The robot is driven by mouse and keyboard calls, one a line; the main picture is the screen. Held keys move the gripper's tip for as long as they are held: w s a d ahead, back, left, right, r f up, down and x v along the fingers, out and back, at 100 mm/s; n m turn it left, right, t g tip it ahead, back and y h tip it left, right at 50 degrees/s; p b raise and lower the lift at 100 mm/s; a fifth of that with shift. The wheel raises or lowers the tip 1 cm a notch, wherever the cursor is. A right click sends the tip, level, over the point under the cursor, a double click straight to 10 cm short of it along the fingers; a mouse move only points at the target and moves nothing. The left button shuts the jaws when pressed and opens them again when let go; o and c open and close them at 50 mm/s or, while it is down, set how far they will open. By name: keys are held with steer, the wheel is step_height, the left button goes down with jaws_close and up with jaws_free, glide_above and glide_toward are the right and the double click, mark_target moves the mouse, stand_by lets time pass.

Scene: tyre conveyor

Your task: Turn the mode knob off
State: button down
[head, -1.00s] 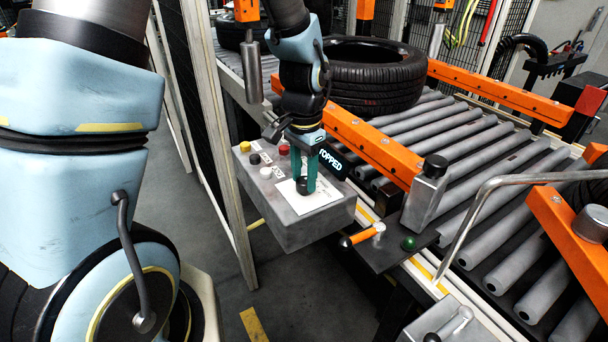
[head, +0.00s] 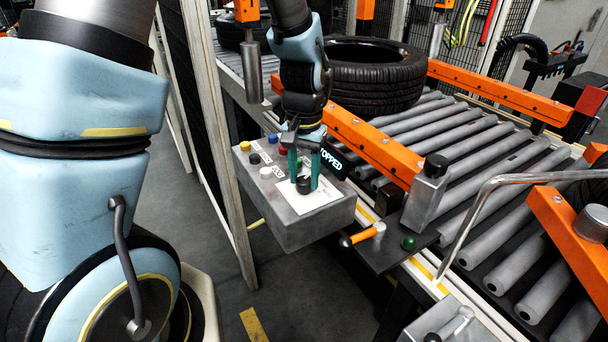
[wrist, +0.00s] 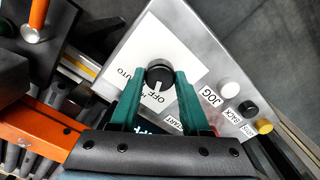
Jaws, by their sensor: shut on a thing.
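The mode knob (head: 304,185) is a round black knob on a white label plate on the grey control box. In the wrist view the knob (wrist: 159,71) has a white pointer line directed at the printed word OFF (wrist: 155,98); AUTO is printed to the left. My gripper (head: 304,182) has two green fingers, one on each side of the knob, and is shut on it. In the wrist view the fingertips (wrist: 159,76) flank the knob, hiding part of the plate's lettering.
The control box (head: 300,229) also carries yellow, black, white, blue and red buttons and a display reading "TOPPED" (head: 331,160). Right of it lie an orange rail (head: 372,148) and the roller conveyor (head: 500,180) with a tyre (head: 376,88). An orange-handled lever (head: 362,236) stands in front.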

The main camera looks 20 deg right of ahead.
mark_target(304, 179)
steer(key=shift+n, duration=2)
steer(key=shift+c, duration=1.9)
jaws_free()
step_height(304, 179, up, 11)
steer(key=b, duration=0.1)
steer(key=shift+f, duration=0.1)
